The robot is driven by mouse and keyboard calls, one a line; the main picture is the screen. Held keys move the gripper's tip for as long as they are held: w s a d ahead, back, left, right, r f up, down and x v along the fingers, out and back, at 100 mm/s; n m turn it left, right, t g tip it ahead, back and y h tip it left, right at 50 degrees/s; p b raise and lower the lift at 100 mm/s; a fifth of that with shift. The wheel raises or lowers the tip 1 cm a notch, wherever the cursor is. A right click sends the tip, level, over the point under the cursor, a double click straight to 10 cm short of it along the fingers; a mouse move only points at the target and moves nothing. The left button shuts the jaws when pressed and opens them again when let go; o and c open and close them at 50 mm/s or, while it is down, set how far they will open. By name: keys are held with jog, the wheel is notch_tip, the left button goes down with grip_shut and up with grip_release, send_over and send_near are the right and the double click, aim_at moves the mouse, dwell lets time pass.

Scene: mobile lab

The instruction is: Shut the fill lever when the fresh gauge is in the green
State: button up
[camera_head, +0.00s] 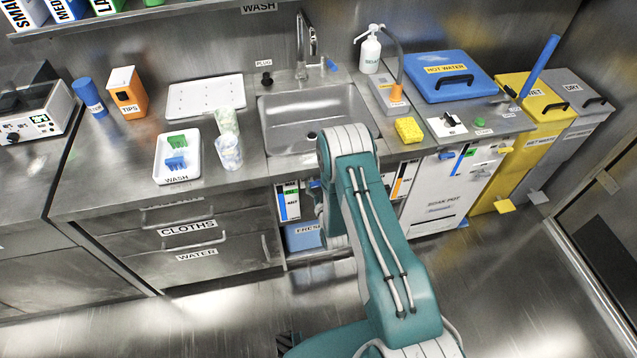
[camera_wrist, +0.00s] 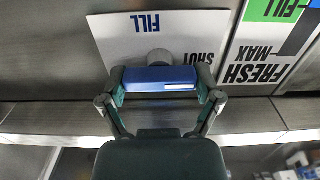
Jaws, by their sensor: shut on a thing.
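My gripper (camera_wrist: 160,92) is closed around the blue fill lever handle (camera_wrist: 150,74) in the wrist view. The handle lies across a grey knob on a white plate (camera_wrist: 118,42) marked FILL and SHUT, its lettering inverted. The fresh gauge (camera_wrist: 252,72) is partly in view at the right, with FRESH, MAX and a green FILL band. In the camera_head view, a small gauge panel (camera_head: 288,202) with a blue strip and a green mark stands under the sink, above the blue FRESH tank (camera_head: 303,238). Its exact level is too small to read. My arm hides the gripper and lever there.
The sink (camera_head: 330,105) is above my arm's far end. A white tray (camera_head: 178,158) and cups (camera_head: 229,152) stand left of it. The soak pot cabinet (camera_head: 440,200) and yellow wet waste bin (camera_head: 528,130) stand to the right. The floor (camera_head: 200,325) at front left is clear.

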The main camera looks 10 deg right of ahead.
jog(key=o, duration=0.9)
jog(key=s, duration=1.2)
jog(key=shift+a, duration=0.1)
